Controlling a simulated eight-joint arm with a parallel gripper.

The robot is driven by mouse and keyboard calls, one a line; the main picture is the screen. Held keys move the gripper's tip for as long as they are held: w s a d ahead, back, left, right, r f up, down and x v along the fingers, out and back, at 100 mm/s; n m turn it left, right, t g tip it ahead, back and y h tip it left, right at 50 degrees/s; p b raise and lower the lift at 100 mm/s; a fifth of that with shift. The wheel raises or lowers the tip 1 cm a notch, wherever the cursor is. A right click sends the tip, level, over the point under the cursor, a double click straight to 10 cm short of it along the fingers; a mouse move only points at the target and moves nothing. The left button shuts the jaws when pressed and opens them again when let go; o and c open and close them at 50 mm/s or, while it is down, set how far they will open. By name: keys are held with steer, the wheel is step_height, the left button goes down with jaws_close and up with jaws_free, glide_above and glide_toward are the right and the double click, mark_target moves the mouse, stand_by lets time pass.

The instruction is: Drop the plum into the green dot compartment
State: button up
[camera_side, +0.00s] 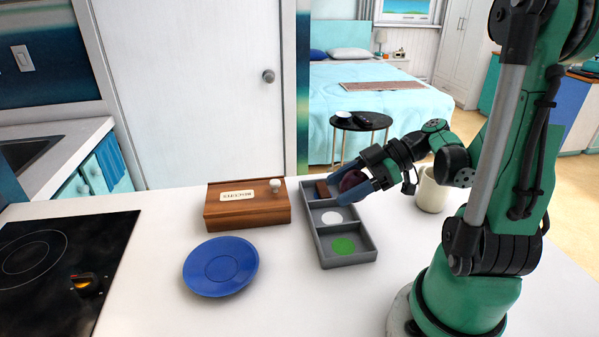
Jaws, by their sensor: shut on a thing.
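My gripper (357,186) is shut on the plum (352,181), a dark purple ball. It holds the plum over the far right part of the grey tray, and the fingers partly cover the plum. The grey tray (323,256) has three compartments in a row. The nearest one has a green dot (343,246) on its floor. The middle one has a white dot (332,218).
A wooden box (247,212) with a label and a white knob stands left of the tray. A blue plate (220,266) lies in front of it. A cream mug (432,190) stands behind my arm. A black cooktop (60,270) is at the left. White counter is clear around the plate.

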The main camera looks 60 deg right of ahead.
steer(key=shift+f, duration=0.85)
steer(key=o, duration=1.4)
steer(key=shift+c, duration=0.2)
steer(key=shift+s+d+r, duration=0.2)
steer(key=shift+s+d, duration=0.05)
steer(key=v, duration=0.2)
steer(key=shift+s+d+r, duration=0.15)
steer(key=shift+s, duration=0.05)
step_height(320, 180, up, 5)
steer(key=shift+w+f, duration=0.1)
steer(key=shift+r, duration=1)
